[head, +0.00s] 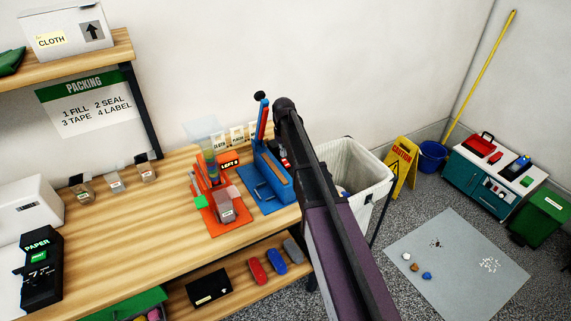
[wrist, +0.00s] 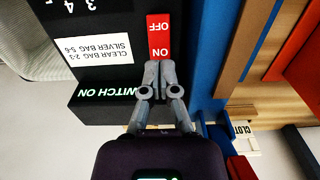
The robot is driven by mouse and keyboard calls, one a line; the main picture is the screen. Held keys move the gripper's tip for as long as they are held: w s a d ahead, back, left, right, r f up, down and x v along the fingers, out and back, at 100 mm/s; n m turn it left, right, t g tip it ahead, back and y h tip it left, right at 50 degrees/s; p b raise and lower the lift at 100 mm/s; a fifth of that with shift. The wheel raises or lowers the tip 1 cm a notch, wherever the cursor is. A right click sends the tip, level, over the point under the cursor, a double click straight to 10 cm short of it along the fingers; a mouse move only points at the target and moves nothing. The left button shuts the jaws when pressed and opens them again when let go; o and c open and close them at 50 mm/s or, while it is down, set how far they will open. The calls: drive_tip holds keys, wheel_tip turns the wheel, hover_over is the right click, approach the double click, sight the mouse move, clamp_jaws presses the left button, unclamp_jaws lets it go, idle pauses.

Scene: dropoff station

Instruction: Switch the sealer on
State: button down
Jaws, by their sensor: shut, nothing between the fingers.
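The blue sealer (head: 266,172) stands on the bench's right end, with its lever (head: 262,122) raised. In the head view my arm hides the gripper and most of the control box.
Behind are small labelled cards (head: 236,136). A white bin (head: 357,165) stands right, beside my arm. A paper dispenser (head: 42,270) is far left.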

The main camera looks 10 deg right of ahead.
sight(284, 160)
drive_tip(key=shift+f+b, duration=1.15)
drive_tip(key=shift+f, duration=0.05)
idle(1.1)
drive_tip(key=shift+r, duration=0.15)
drive_tip(key=shift+r+p, duration=3.4)
drive_tip(key=shift+p, duration=0.15)
drive_tip(key=shift+s, duration=0.1)
drive_tip(key=s+m, duration=0.3)
drive_tip(key=s, duration=2.6)
drive_tip(key=shift+m, duration=0.3)
drive_tip(key=shift+d, duration=0.15)
